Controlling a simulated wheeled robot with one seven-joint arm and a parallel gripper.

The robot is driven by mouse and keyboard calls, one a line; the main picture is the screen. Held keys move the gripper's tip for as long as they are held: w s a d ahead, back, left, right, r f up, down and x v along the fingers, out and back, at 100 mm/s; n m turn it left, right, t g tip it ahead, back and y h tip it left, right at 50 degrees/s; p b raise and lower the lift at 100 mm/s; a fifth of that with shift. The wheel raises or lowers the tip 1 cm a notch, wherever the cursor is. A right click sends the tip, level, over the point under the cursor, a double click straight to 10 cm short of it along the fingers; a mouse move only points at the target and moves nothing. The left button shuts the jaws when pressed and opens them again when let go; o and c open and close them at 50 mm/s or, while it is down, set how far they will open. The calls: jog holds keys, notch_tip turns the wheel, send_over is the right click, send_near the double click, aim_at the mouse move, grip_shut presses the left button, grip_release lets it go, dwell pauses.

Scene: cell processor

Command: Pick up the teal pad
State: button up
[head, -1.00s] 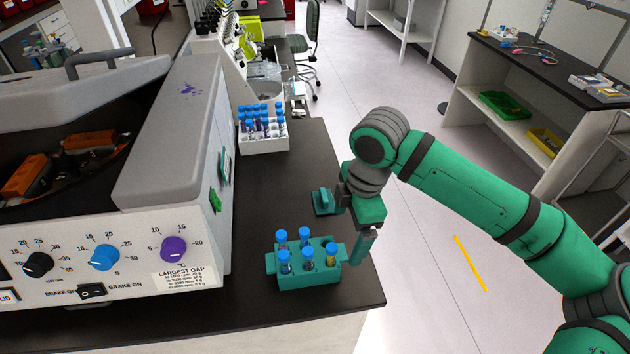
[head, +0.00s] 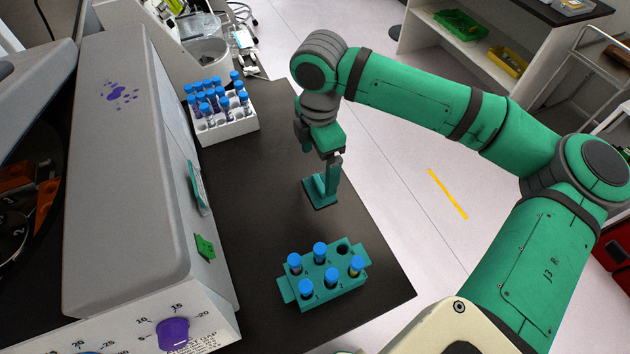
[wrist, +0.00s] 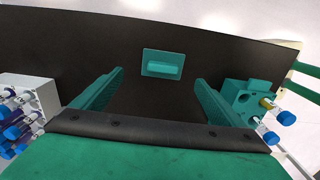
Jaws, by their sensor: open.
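The teal pad (wrist: 162,65) is a small rectangular plate with a raised bar, lying on the black bench top. In the wrist view it lies ahead of my gripper (wrist: 159,78), centred between the two teal fingers, which are wide apart with nothing between them. In the head view my gripper (head: 331,176) points down at the teal pad (head: 319,203), and the fingers partly overlap it. I cannot tell from this view whether they touch it.
A teal rack (head: 325,285) with blue-capped tubes and one empty hole stands nearer the bench's front edge. A white rack (head: 228,128) of several blue-capped tubes stands farther back. A large grey centrifuge (head: 130,160) borders the left. The black bench (head: 255,215) is clear around the pad.

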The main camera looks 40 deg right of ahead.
aim_at(320, 183)
jog(key=shift+s+f, duration=0.15)
jog(key=shift+f, duration=0.4)
jog(key=shift+s+f, duration=0.15)
jog(key=shift+f, duration=0.4)
jog(key=shift+a+f, duration=0.15)
jog(key=shift+f, duration=0.3)
notch_tip(320, 183, down, 5)
jog(key=shift+r, duration=0.1)
jog(key=shift+c, duration=0.3)
jog(key=shift+d, duration=0.2)
jog(key=c, duration=1.1)
jog(key=shift+r, duration=0.15)
